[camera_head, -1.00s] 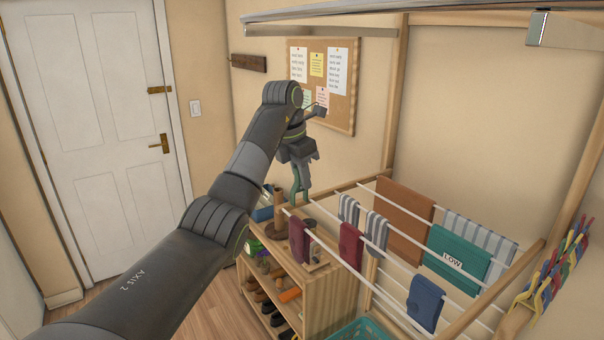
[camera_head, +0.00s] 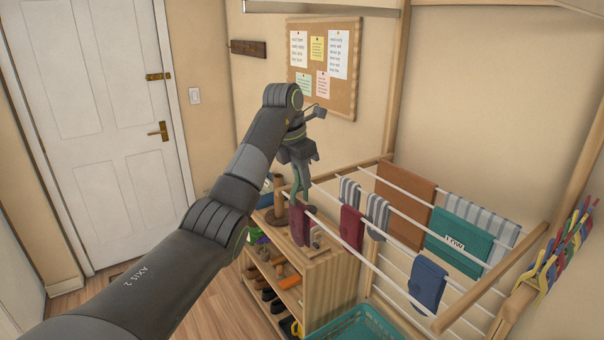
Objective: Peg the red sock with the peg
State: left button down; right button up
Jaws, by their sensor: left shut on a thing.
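Two dark red socks hang over the front white rod of the drying rack. One red sock (camera_head: 299,226) is at the rod's left end, and another red sock (camera_head: 351,228) hangs to its right. My left gripper (camera_head: 301,184) points down just above the left red sock and is shut on a green peg (camera_head: 303,197). The peg's lower end overlaps the sock's top edge and the rod in this view. I cannot tell whether it straddles the cloth or is in front of it. My right gripper is not in view.
The rack also holds striped socks (camera_head: 377,216), a brown towel (camera_head: 404,205), a teal cloth (camera_head: 459,238) and a blue cloth (camera_head: 427,281). A wooden shoe shelf (camera_head: 330,290) stands behind the left end. A teal basket (camera_head: 365,325) is below. Coloured pegs (camera_head: 560,250) hang at right.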

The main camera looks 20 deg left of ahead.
pick_arm(q)
jog(key=shift+s+b+x, duration=0.15)
jog(key=shift+b+x, duration=0.15)
jog(key=shift+x, duration=0.4)
jog(key=shift+s+b+x, duration=0.1)
jog(key=shift+b+x, duration=0.2)
jog(key=shift+x, duration=0.35)
jog(key=shift+a+f, duration=0.15)
jog(key=shift+a, duration=0.05)
jog(key=c, duration=1.3)
grip_release()
